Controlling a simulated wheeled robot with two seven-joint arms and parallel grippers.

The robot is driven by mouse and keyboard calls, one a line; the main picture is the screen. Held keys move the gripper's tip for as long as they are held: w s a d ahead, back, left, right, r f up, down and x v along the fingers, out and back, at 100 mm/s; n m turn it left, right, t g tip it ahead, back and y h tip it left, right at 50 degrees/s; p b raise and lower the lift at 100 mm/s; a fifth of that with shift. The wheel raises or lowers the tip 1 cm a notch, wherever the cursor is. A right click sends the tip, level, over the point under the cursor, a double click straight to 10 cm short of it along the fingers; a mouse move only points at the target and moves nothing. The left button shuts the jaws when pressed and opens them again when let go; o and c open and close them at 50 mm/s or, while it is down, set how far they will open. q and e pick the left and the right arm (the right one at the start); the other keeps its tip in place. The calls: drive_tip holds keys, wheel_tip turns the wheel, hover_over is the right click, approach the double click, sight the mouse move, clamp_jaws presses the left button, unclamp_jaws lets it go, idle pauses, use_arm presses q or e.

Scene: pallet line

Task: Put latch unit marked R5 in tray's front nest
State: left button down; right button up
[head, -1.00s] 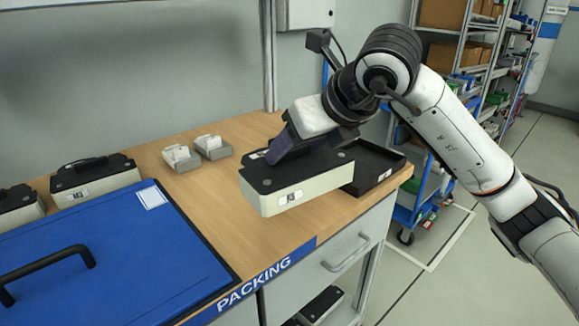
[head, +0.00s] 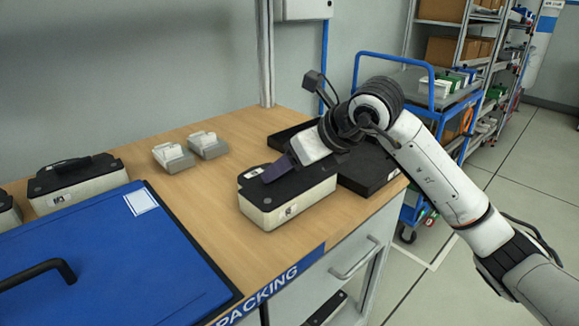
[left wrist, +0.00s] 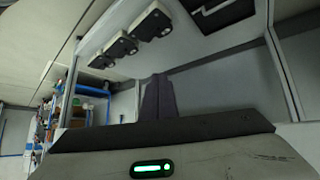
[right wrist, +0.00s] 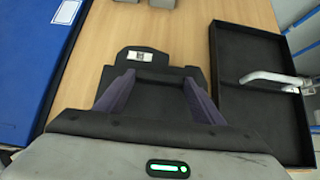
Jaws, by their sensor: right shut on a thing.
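A pale latch unit with a black top (head: 288,205) is at the bench's front, left of the tray. Its front label is too small to read. My right gripper (head: 277,172) is shut on its top; both fingers also show on it in the right wrist view (right wrist: 152,92). I cannot tell whether its underside touches the bench. The black tray (head: 382,182) lies to the right, partly hidden by my right arm; it shows empty in part in the right wrist view (right wrist: 245,110). My left gripper (left wrist: 157,98) appears shut and empty, away from the bench.
Similar units stand at the left (head: 78,188), behind a blue panel (head: 110,255) with a black handle. Two small grey holders with white pieces (head: 174,157) sit further back. Bare wood (head: 200,205) lies between panel and held unit. A blue trolley (head: 430,95) stands beyond.

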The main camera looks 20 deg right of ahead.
drive_tip(key=shift+f, duration=0.1)
drive_tip(key=o, duration=1.4)
drive_tip(key=shift+f, duration=0.15)
drive_tip(key=o, duration=0.4)
drive_tip(key=shift+o, duration=0.2)
drive_tip(key=shift+r, duration=0.2)
